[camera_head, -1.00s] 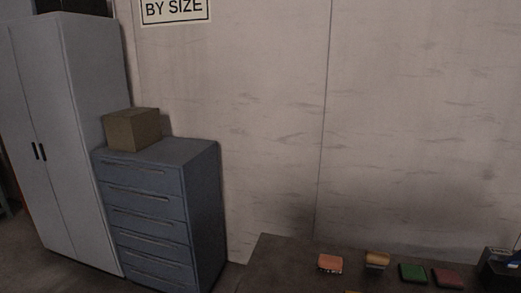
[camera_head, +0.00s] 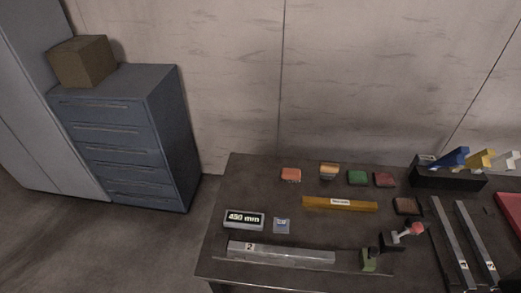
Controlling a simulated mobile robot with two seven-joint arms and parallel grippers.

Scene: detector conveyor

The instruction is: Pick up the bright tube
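A bright silver, square-sided tube (camera_head: 290,254) with a small number label lies lengthwise near the front edge of the dark table (camera_head: 225,210). Two greyer long tubes (camera_head: 449,240) and (camera_head: 477,240), also labelled, lie side by side at the table's right, pointing away from me. Neither of my grippers shows in the head view.
A display reading about 450 mm (camera_head: 244,219) stands behind the silver tube. Further back are a yellow bar (camera_head: 340,204), several small coloured blocks (camera_head: 357,178) and a black rack (camera_head: 447,180).

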